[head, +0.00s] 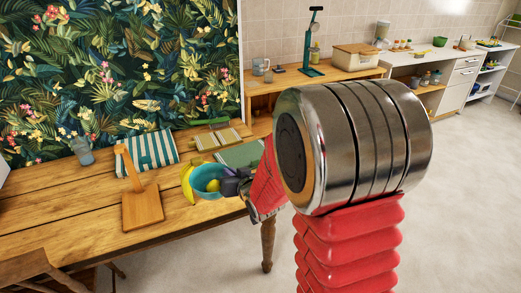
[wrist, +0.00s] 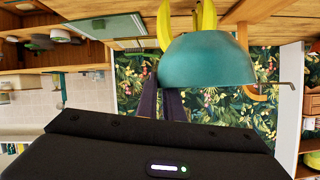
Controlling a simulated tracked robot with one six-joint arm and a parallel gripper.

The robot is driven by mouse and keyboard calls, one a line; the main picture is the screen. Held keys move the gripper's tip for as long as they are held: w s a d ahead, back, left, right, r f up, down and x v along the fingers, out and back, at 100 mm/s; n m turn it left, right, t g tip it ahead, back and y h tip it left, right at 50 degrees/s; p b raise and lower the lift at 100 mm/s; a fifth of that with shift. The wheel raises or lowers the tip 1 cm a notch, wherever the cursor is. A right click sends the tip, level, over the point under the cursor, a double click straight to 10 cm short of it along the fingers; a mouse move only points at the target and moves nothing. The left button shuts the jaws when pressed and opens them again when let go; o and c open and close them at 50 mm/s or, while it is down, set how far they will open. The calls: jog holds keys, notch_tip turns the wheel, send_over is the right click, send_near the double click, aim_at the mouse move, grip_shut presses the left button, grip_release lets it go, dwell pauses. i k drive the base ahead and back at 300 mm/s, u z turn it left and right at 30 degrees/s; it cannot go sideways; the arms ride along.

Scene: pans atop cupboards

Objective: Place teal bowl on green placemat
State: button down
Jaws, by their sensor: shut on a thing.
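Whether the bowl touches the table is unclear. The green placemat (head: 240,154) lies on the table just behind and right of the bowl, its right part hidden by my arm.
Bananas (head: 187,184) are at the bowl's left. A striped cloth (head: 150,149), a slatted wooden board (head: 217,138) and a grey-blue jug (head: 82,151) are behind. A chair (head: 30,268) is at the front left.

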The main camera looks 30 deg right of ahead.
aim_at(245, 154)
jog(key=z, duration=0.2)
jog(key=i, duration=1.35)
jog(key=u, duration=0.75)
